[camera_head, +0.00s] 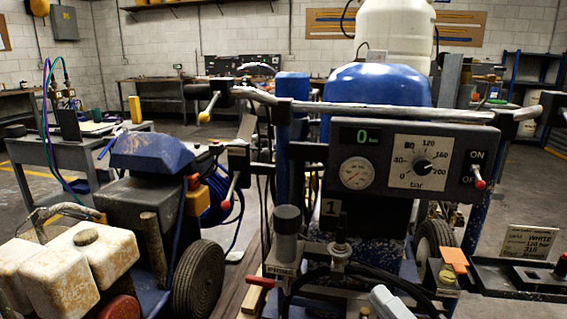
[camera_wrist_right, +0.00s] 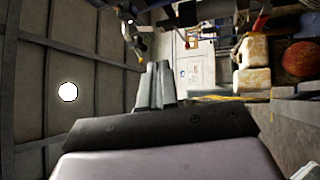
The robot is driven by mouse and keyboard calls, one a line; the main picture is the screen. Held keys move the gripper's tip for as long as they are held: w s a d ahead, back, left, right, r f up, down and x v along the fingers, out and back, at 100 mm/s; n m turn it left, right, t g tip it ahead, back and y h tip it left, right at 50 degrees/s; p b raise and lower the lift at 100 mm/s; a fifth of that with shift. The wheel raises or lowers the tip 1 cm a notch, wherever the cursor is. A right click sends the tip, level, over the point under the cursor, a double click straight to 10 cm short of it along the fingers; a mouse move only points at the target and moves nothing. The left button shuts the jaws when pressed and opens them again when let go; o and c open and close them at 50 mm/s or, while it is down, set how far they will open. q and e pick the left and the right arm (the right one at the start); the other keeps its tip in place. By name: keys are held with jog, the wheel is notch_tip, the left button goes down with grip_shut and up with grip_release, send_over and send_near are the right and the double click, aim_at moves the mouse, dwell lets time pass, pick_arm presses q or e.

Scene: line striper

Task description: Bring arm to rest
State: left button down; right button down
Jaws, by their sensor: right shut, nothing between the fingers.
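My right gripper shows in the right wrist view (camera_wrist_right: 155,88), its two grey fingers closed together with nothing between them. In the head view a pale grey piece (camera_head: 388,303) at the bottom edge, right of centre, appears to be part of my right arm; the fingertips are hard to make out there. The line striper (camera_head: 375,85) stands directly ahead, with a dark control panel (camera_head: 455,150) on its handlebar. The panel has a green "0" display, a round gauge, a bar dial and an ON/OFF switch lever (camera_head: 478,178) pointing down. My left gripper is not in view.
A second machine (camera_head: 150,160) with a blue cover and dirty white jugs (camera_head: 85,262) stands at left. A grey cart (camera_head: 65,155) is behind it. A card (camera_head: 527,240) reading "WHITE 120 bar" stands over a dark tray (camera_head: 520,280) at right. Floor is open at far right.

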jog(key=s+d+f+m+g+h, duration=0.2)
jog(key=f+m+h, duration=0.2)
jog(key=f+m, duration=0.4)
jog(key=s+d+f+m+g+h, duration=0.1)
jog(key=s+d+f+m+h, duration=0.2)
jog(key=f+m, duration=0.45)
jog(key=s+a+f+m+g+h, duration=0.2)
jog(key=s+f+m+g, duration=0.35)
jog(key=s+f, duration=0.6)
notch_tip(320, 180, up, 9)
jog(key=w+d+p, duration=0.1)
jog(key=d+p, duration=0.1)
jog(key=p, duration=1)
jog(key=shift+w+f+t, duration=0.2)
jog(key=shift+w+t, duration=0.15)
